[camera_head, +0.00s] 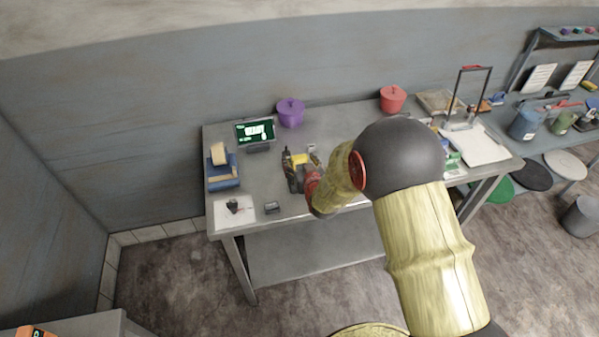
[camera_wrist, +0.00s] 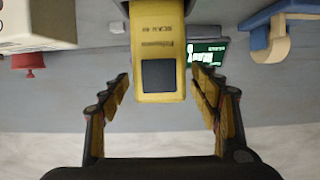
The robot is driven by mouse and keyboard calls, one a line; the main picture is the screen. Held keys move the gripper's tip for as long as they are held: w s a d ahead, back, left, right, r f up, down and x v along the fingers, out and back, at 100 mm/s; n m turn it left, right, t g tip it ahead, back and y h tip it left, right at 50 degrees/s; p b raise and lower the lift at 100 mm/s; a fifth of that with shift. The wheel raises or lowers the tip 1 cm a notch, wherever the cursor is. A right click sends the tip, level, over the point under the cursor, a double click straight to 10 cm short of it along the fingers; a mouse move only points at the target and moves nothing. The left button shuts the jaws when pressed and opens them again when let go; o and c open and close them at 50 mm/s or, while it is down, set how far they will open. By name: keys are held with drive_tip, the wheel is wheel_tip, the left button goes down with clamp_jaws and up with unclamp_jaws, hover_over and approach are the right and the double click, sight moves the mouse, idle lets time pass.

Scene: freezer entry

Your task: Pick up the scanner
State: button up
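The scanner is a yellow upright device with a dark grey screen. In the wrist view the scanner (camera_wrist: 158,30) is at the upper middle, its lower end between my fingers. My gripper (camera_wrist: 160,80) is open, with a finger on each side and a narrow gap showing on both sides. In the head view my gripper (camera_head: 299,168) is low over the middle of the metal table (camera_head: 345,122), and the yellow of the scanner (camera_head: 301,158) shows at its fingers. My arm hides part of the table to the right. The scanner's lower part is hard to make out.
A green-lit display (camera_head: 255,131), a purple lidded pot (camera_head: 290,114) and a red pot (camera_head: 393,99) stand behind. A blue block with a tan piece (camera_head: 222,178) is at left. A small grey box (camera_head: 272,207) lies near the front edge.

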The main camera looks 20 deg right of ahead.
clamp_jaws()
idle(0.8)
